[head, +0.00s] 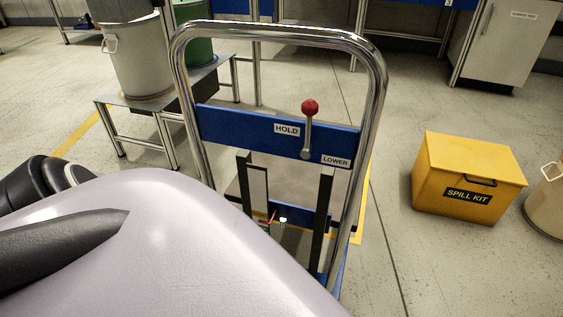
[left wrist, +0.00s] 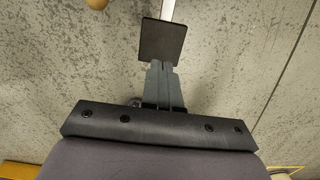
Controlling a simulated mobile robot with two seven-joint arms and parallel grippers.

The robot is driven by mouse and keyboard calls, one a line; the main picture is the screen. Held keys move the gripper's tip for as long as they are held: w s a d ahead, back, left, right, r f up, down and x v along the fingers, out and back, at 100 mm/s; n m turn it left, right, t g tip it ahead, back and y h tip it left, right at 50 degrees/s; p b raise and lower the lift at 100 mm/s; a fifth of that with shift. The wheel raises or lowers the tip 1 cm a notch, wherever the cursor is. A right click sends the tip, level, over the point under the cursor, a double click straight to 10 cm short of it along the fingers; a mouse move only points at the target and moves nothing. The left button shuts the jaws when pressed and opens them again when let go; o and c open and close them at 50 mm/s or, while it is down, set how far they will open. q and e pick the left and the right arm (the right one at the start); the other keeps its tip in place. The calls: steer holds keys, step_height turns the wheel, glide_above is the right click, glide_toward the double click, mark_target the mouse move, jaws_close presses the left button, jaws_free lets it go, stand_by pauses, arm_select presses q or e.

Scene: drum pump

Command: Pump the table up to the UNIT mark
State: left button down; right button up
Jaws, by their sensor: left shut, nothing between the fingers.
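The lift table's chrome handle frame (head: 376,75) stands in the middle of the head view. Its blue panel (head: 240,127) carries a red-knobbed lever (head: 310,108), nearly upright between the HOLD label (head: 287,130) and the LOWER label (head: 336,161). A small red pointer (head: 271,217) shows low between the dark uprights. No UNIT mark is readable. In the left wrist view a dark square pedal (left wrist: 162,41) sits on a light metal bar. My left gripper (left wrist: 158,64) is shut and empty, its tips at the pedal's near edge; I cannot tell whether they touch. My right gripper is not seen.
A yellow spill kit box (head: 468,178) stands on the floor to the right, with a beige bin (head: 547,205) beside it. A metal stand (head: 130,103) holding a beige drum (head: 140,55) and a green drum (head: 195,40) is at the left. Floor between frame and box is clear.

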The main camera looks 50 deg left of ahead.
arm_select(q)
step_height(320, 180, down, 6)
steer(key=b, duration=0.3)
steer(key=shift+w+f, duration=0.1)
steer(key=shift+f, duration=0.15)
steer(key=shift+a+f+b, duration=0.1)
steer(key=shift+f+b, duration=0.25)
steer(key=shift+f, duration=0.35)
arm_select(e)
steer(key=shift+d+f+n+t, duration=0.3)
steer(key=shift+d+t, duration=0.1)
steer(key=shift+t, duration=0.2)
arm_select(q)
steer(key=shift+w, duration=0.1)
